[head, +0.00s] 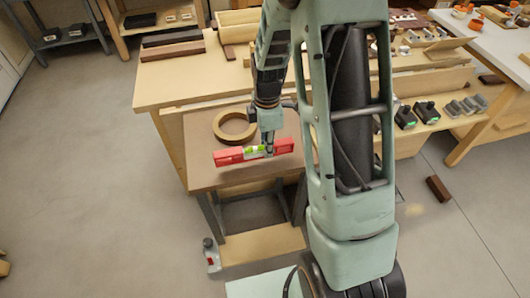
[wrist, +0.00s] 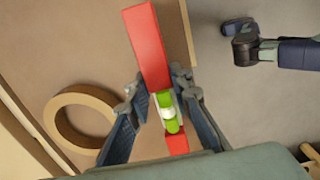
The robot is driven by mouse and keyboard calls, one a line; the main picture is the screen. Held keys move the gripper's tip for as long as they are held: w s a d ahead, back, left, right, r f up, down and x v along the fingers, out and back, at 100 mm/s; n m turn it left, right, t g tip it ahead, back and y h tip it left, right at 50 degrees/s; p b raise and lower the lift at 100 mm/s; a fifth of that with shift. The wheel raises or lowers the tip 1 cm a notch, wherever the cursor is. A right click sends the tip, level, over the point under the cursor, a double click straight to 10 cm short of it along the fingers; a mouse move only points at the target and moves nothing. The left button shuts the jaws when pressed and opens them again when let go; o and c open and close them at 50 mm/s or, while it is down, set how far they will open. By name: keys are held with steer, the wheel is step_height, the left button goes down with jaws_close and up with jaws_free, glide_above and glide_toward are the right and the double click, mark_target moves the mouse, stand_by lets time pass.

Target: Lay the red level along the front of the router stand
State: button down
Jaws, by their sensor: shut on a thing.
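The red level (head: 228,157) has a yellow-green vial near its middle and is held between the fingers of my gripper (head: 268,148). In the wrist view the level (wrist: 145,45) runs lengthwise between the two fingers of my gripper (wrist: 166,110). The router stand (head: 205,180) is a small table with a brown top and dark legs. In the head view the level is over the front part of this top, roughly parallel to the front edge. I cannot tell whether it touches the top. My gripper hides part of the level.
A tan ring (head: 219,136) lies on the stand behind the level; it also shows in the wrist view (wrist: 52,125). A wooden bench (head: 165,88) stands behind the stand. A dark brown block (head: 438,189) lies on the floor at right.

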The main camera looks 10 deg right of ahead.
steer(key=shift+w+a+f, duration=0.1)
steer(key=shift+a+f, duration=0.05)
steer(key=shift+f, duration=0.8)
steer(key=shift+a+f, duration=0.1)
steer(key=shift+f, duration=0.8)
steer(key=shift+f, duration=0.15)
steer(key=c, duration=1.7)
jaws_free()
steer(key=shift+c, duration=0.2)
step_height(320, 180, up, 12)
steer(key=shift+r, duration=0.2)
